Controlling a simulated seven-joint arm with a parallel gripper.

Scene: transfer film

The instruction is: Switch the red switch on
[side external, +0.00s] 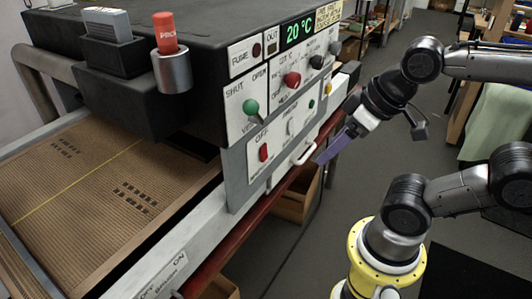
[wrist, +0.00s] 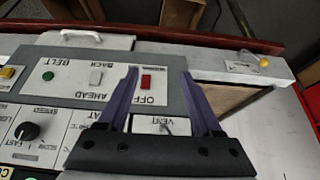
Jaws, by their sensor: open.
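The red switch (side external: 263,152) is a small rocker on the machine's lower white front panel, beside an OFF label. In the wrist view, the red switch (wrist: 146,82) shows between my two purple fingers, nearer the left one. My gripper (side external: 326,156) is open and empty, in front of and to the right of the panel in the side view. In the wrist view, my gripper (wrist: 160,72) has its fingers spread apart with nothing between them but the panel behind. Contact with the switch does not show. Which way the rocker is tipped is too small to tell.
A white switch (wrist: 96,77) and a green button (wrist: 48,76) share the panel. A green knob (side external: 250,107) and a red knob (side external: 292,79) stand above. A red rail (side external: 250,219) runs below.

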